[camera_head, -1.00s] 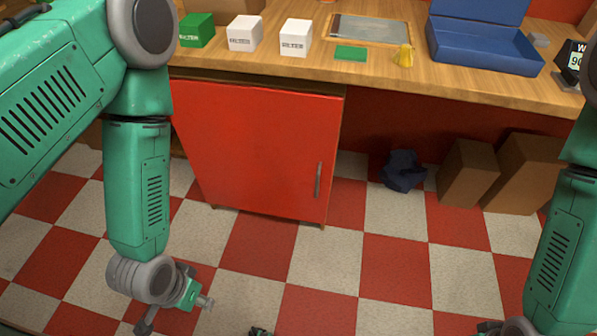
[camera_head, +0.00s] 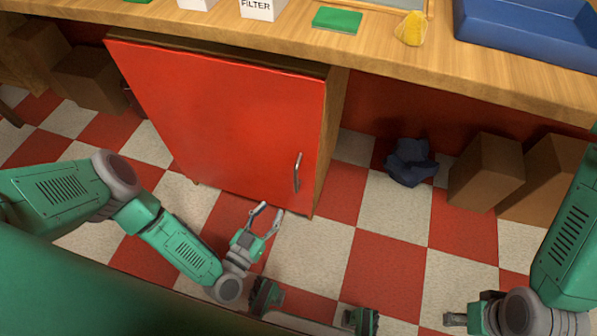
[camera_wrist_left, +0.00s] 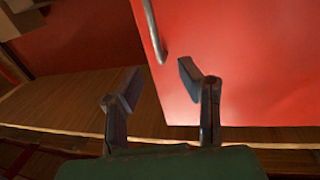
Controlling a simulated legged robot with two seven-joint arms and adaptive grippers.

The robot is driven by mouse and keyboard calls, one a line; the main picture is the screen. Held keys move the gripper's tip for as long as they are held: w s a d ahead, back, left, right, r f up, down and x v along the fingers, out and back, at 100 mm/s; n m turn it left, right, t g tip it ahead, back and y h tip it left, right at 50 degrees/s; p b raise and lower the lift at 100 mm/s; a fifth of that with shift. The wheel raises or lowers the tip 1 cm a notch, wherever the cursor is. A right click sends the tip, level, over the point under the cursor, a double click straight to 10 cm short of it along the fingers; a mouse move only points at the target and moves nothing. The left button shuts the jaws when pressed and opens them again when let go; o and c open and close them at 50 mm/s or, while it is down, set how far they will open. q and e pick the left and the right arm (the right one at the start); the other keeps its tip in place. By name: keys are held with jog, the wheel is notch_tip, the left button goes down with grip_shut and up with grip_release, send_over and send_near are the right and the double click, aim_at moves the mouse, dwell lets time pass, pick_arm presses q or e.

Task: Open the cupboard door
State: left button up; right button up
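The red cupboard door (camera_head: 225,120) is on the front of a wooden cupboard under the counter and looks shut. Its vertical metal handle (camera_head: 297,172) is near the right edge. My left gripper (camera_head: 265,212) is open and empty, below and left of the handle in the head view.
The wooden counter (camera_head: 400,68) overhangs the cupboard and holds a blue tray (camera_head: 530,35), a green block (camera_head: 337,19) and a yellow piece (camera_head: 411,30). Brown boxes (camera_head: 487,172) and a dark crumpled thing (camera_head: 410,162) are on the floor at right. The checkered floor before the door is clear.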

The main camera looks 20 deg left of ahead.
aim_at(295, 179)
pick_arm(q)
jog(key=b+x, duration=0.1)
jog(key=x, duration=0.3)
jog(key=b+x, duration=0.1)
jog(key=x, duration=0.3)
jog(key=b+x, duration=0.1)
jog(key=x, duration=0.3)
jog(key=shift+w+d, duration=0.35)
jog(key=shift+d, duration=0.1)
jog(key=shift+c, duration=0.8)
grip_shut()
